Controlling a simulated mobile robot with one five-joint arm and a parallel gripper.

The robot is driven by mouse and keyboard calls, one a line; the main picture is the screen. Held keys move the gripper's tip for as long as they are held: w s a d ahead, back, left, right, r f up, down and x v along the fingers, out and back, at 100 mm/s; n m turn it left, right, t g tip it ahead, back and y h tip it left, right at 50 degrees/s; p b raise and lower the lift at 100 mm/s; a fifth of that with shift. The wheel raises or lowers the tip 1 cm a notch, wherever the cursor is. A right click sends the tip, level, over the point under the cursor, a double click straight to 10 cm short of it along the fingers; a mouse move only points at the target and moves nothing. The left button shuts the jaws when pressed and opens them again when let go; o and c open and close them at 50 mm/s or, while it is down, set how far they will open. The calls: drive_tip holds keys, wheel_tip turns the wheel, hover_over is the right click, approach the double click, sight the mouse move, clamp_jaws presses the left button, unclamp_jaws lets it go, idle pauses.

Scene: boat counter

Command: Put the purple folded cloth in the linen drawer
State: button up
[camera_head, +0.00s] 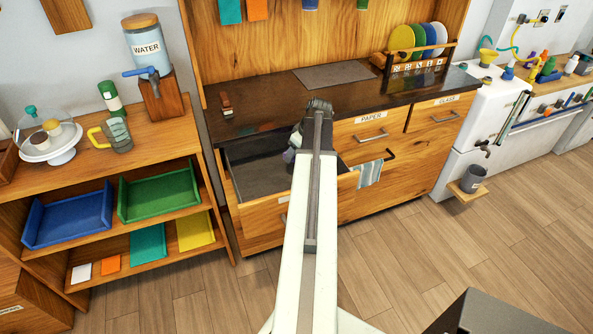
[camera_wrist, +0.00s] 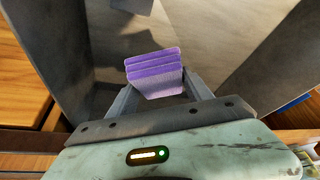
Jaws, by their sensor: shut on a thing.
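The purple folded cloth (camera_wrist: 155,68) shows its stacked layers in the wrist view. My gripper (camera_wrist: 157,88) is shut on it, with a finger on either side. Grey drawer walls and a grey floor surround the cloth in that view. In the head view, one drawer (camera_head: 258,170) is pulled open under the dark counter, and its grey inside looks empty where it shows. My gripper (camera_head: 291,150) is at or over this drawer, mostly hidden behind my arm, which also hides the cloth and the drawer's label.
Closed drawers labelled PAPER (camera_head: 370,130) and another (camera_head: 436,115) lie to the right. A striped towel (camera_head: 369,174) hangs on a handle. The counter (camera_head: 270,97) above has a small brown object (camera_head: 226,104) near its left end. A shelf unit (camera_head: 150,180) stands left.

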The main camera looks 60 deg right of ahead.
drive_tip(key=shift+f+b, duration=3.5)
drive_tip(key=shift+f, duration=0.75)
drive_tip(key=o, duration=1.5)
drive_tip(key=shift+r, duration=0.1)
drive_tip(key=p+v, duration=0.7)
drive_tip(key=shift+r, duration=0.25)
drive_tip(key=shift+s+r, duration=0.1)
drive_tip(key=shift+s, duration=0.05)
drive_tip(key=shift+r+p, duration=0.1)
drive_tip(key=shift+p, duration=0.2)
